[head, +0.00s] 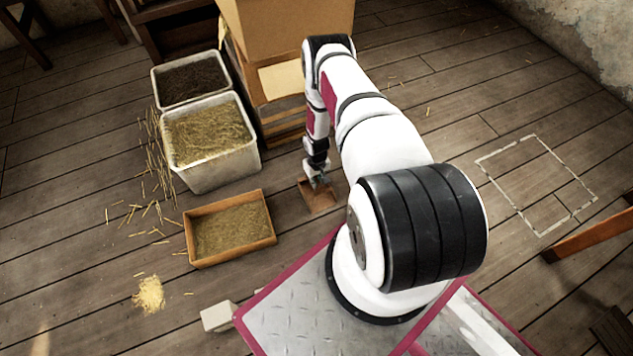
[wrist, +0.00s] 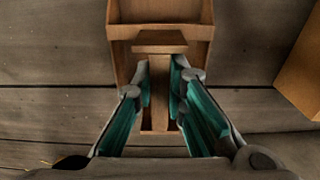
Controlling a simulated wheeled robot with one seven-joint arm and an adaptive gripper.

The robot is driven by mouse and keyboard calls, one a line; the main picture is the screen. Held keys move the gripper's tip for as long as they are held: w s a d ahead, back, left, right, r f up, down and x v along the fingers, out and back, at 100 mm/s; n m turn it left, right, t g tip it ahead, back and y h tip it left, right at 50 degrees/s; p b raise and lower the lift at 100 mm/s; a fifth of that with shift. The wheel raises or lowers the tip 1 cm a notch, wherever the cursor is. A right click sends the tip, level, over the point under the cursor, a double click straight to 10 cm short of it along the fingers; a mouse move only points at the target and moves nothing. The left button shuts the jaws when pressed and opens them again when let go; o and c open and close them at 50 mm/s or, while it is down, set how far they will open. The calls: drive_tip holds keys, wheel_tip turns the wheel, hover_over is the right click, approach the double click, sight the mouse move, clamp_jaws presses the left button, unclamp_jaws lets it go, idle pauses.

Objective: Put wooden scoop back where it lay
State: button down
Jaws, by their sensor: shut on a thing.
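The wooden scoop (head: 318,199) is a small brown open box at the end of my arm, in the middle of the head view. In the wrist view the scoop (wrist: 121,45) lies straight ahead, its box at the top and its handle running down between the fingers. My gripper (wrist: 163,68) is shut on the scoop's handle, with one teal finger on each side. It also shows in the head view (head: 318,178), pointing down. The scoop is at or close to the floor; I cannot tell if it touches. Part of the handle is hidden by the fingers.
A shallow wooden tray of straw (head: 268,207) stands left of the scoop. Behind it are a pale straw bin (head: 215,173) and a dark-filled bin (head: 156,87). A wooden press body (head: 285,30) stands behind my gripper. A marked outline (head: 505,147) lies on clear floor at right.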

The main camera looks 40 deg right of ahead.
drive_tip(key=c, duration=1.6)
unclamp_jaws()
drive_tip(key=shift+c, duration=0.2)
